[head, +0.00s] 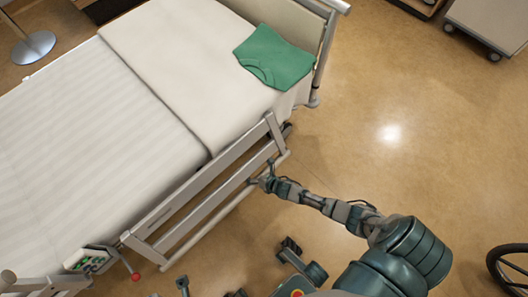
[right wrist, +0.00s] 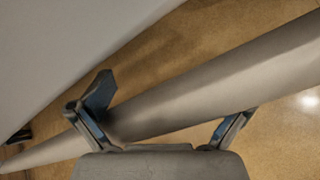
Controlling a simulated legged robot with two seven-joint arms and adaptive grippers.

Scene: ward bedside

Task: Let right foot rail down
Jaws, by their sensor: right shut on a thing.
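The bed's side rail (head: 198,184) is a grey metal frame of long parallel bars along the near long side of the bed (head: 95,125). My right gripper (head: 264,181) reaches in from the right and is at the rail's outer, lower bar, near its upper-right end. In the right wrist view, a smooth grey round bar (right wrist: 200,90) runs diagonally between the two fingers of my right gripper (right wrist: 165,112). The gripper is shut on this bar. The finger pads' contact is partly hidden behind the bar. My left gripper does not show.
A green folded garment (head: 274,58) lies on the bed. A small box (head: 92,258) and a red knob (head: 136,277) are at the rail's lower-left end. A wheeled cabinet (head: 490,25) and a dark wheel (head: 508,270) stand at the right.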

